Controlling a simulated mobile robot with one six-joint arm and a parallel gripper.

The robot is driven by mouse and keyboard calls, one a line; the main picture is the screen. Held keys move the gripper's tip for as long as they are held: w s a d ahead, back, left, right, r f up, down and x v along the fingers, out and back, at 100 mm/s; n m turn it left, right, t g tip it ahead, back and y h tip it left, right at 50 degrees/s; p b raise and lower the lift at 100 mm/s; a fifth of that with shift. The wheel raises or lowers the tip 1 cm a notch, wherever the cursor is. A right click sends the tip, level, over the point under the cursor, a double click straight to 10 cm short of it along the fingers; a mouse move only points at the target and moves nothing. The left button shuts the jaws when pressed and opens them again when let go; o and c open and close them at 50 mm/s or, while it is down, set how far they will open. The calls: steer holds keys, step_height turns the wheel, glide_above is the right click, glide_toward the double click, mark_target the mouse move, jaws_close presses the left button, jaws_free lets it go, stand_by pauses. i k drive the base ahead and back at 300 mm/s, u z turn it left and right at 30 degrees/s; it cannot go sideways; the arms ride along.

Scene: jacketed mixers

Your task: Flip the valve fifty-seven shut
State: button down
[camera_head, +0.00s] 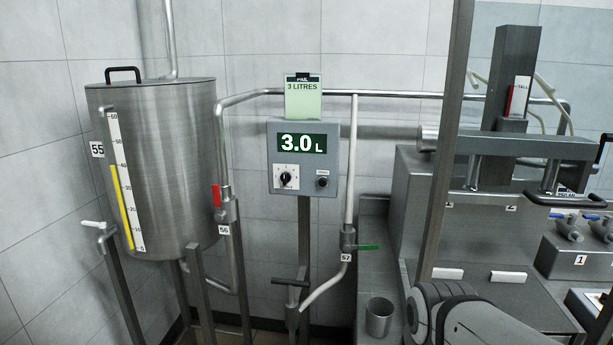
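Valve fifty-seven (348,240) sits low on the thin vertical pipe right of the display box, with a "57" tag (346,257) just below its body. Its green lever (368,247) sticks out to the right, roughly level and crosswise to the vertical pipe. Below the valve, a pale spout (327,285) bends down to the left. My gripper is not in view; a grey rounded arm link, which looks like mine, shows at the bottom right. Nothing visible touches the lever.
Valve fifty-six (227,211) has an upright red lever (216,195), left of the display box (303,158) reading 3.0 L. A steel tank (170,170) stands left. A metal cup (379,316) sits below right of valve fifty-seven. A dark post (446,140) rises farther right.

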mark_target(363, 246)
steer(key=u, duration=0.1)
steer(key=k, duration=1.05)
steer(key=u, duration=0.25)
steer(key=i, duration=1.75)
steer(key=z, duration=0.55)
steer(key=k, duration=0.85)
steer(key=z, duration=0.15)
steer(key=i, duration=0.85)
steer(key=u, duration=0.05)
